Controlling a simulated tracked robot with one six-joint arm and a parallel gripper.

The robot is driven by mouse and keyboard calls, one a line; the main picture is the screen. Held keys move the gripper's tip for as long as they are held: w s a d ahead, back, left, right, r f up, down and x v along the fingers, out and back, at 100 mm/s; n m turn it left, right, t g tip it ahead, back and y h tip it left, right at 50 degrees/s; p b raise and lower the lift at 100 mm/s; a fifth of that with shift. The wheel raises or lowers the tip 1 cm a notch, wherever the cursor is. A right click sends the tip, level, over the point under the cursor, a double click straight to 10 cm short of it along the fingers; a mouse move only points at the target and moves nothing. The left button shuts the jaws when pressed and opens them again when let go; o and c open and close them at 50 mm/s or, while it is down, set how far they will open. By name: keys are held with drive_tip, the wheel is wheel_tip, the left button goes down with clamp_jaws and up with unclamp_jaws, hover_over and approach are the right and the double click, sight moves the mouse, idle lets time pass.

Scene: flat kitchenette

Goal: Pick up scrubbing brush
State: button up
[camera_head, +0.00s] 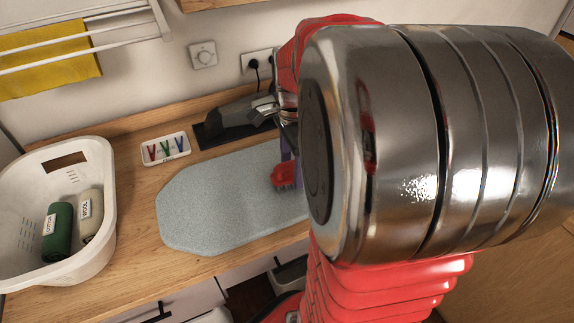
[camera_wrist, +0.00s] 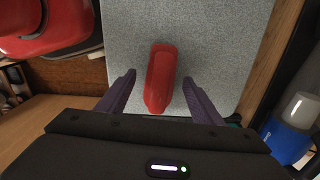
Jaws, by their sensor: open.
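The red scrubbing brush (camera_wrist: 161,78) lies on the grey ironing pad in the wrist view. My gripper (camera_wrist: 158,84) is open, with one purple finger on each side of the brush and a visible gap to each. In the head view the red brush (camera_head: 285,176) shows near the right part of the pad, beside a purple finger of my gripper (camera_head: 292,160). My arm hides the rest of that area. I cannot tell the exact height of the fingers over the pad.
The grey pad (camera_head: 200,205) lies on the wooden counter (camera_head: 130,225). A white basket (camera_head: 95,165) with rolled towels stands at left. A small white tray (camera_head: 165,160) of colored pegs and an iron (camera_head: 235,118) are behind the pad. A blue-and-white bottle (camera_wrist: 285,135) is at right in the wrist view.

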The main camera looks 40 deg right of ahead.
sight(293, 162)
drive_tip(key=c, duration=1.2)
drive_tip(key=shift+r, duration=0.1)
wheel_tip(293, 162, up, 10)
drive_tip(key=shift+f, duration=0.1)
idle(0.5)
